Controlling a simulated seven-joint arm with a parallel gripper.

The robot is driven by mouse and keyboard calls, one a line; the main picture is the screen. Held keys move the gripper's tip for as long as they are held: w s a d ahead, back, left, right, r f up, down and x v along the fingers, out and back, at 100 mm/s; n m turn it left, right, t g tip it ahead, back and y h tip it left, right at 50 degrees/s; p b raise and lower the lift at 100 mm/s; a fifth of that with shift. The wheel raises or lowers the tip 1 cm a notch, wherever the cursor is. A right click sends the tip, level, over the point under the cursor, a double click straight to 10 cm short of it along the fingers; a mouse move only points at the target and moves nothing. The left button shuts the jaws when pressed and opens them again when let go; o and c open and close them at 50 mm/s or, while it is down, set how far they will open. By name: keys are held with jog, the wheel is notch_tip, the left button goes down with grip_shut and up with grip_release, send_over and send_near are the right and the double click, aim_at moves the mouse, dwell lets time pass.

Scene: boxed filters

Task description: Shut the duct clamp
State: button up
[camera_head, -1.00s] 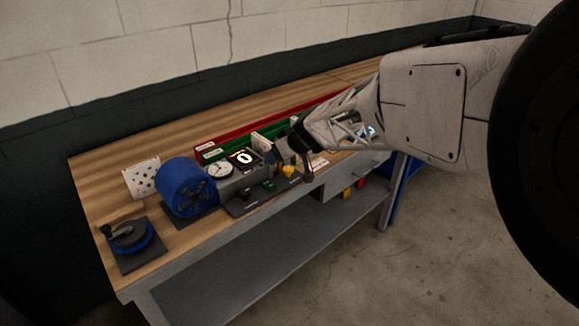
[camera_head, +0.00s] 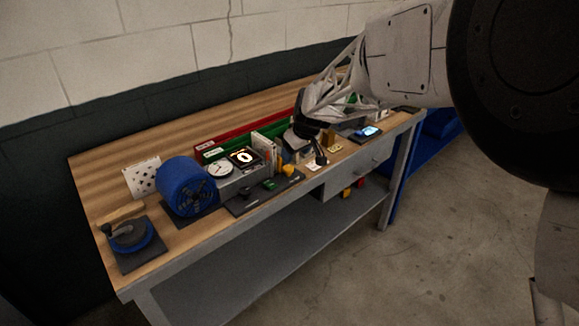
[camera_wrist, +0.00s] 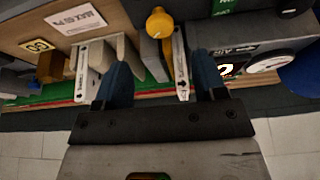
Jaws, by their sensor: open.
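I cannot tell for sure which part is the duct clamp. A yellow knob (camera_head: 288,170) stands near the bench's front edge by the grey housing (camera_head: 236,182); it also shows at the top of the wrist view (camera_wrist: 159,22). A blue disc with a dark crank-like handle (camera_head: 129,235) sits on a dark plate at the left end of the bench. My gripper (camera_head: 316,150) is open above the bench, right of the yellow knob. In the wrist view, a white labelled panel edge (camera_wrist: 181,62) shows between the spread fingers (camera_wrist: 162,80), and nothing looks held.
Red (camera_head: 224,139) and green (camera_head: 213,154) trays lie behind. A lit device (camera_head: 370,131) is at right. The bench's back left is clear.

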aim_at(289, 167)
jog(key=shift+f, duration=0.15)
jog(key=shift+x, duration=3.75)
jog(key=shift+w+a, duration=0.1)
jog(key=shift+c, duration=0.3)
jog(key=c, duration=0.8)
jog(key=shift+c, duration=0.2)
jog(key=shift+m, duration=0.5)
jog(key=shift+a+m+t+h, duration=0.1)
jog(key=shift+m+t+h, duration=0.25)
jog(key=shift+m, duration=0.8)
jog(key=shift+m+t+h, duration=0.15)
jog(key=shift+m+h, duration=0.4)
jog(key=shift+m, duration=0.6)
